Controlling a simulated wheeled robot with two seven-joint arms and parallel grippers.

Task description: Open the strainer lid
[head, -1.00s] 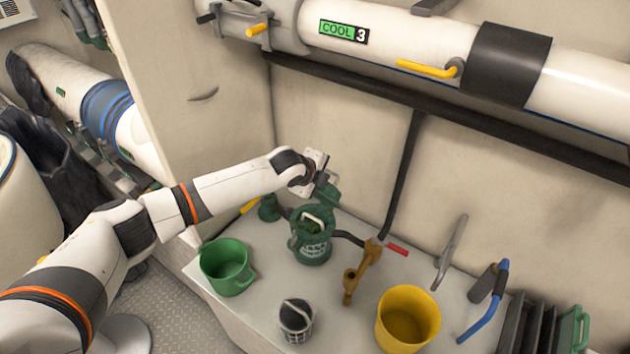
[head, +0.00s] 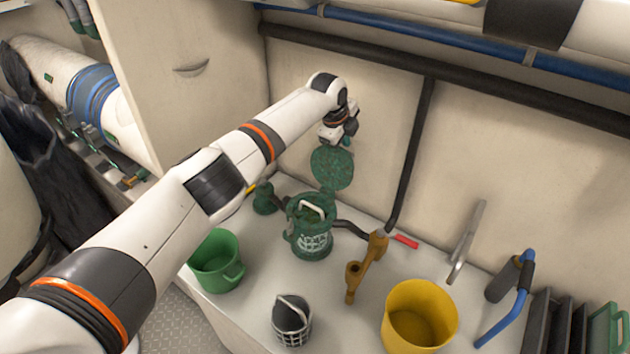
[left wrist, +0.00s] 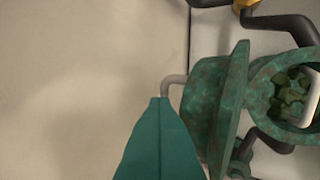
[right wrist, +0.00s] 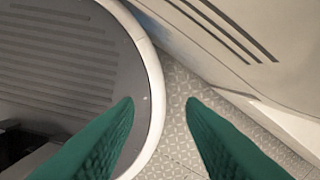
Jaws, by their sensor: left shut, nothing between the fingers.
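The green strainer (head: 312,246) stands on the bench with its mouth open, a pale basket handle across it. Its round mottled-green lid (head: 332,168) stands raised, roughly upright, behind the mouth. In the left wrist view, the lid (left wrist: 213,112) is seen near edge-on beside the open mouth (left wrist: 290,95), with dark green debris inside. My left gripper (head: 338,138) is by the lid's top; its shut teal fingers (left wrist: 160,110) appear close to the lid's pale handle (left wrist: 172,84). I cannot tell whether they touch. My right gripper (right wrist: 159,105) is open and empty over the floor, away from the bench.
A green bucket (head: 216,262), a dark basket (head: 292,322) and a yellow bucket (head: 419,316) stand in front. A brown valve (head: 366,266) with a red handle (head: 406,242) is right of the strainer. The wall is close behind the lid.

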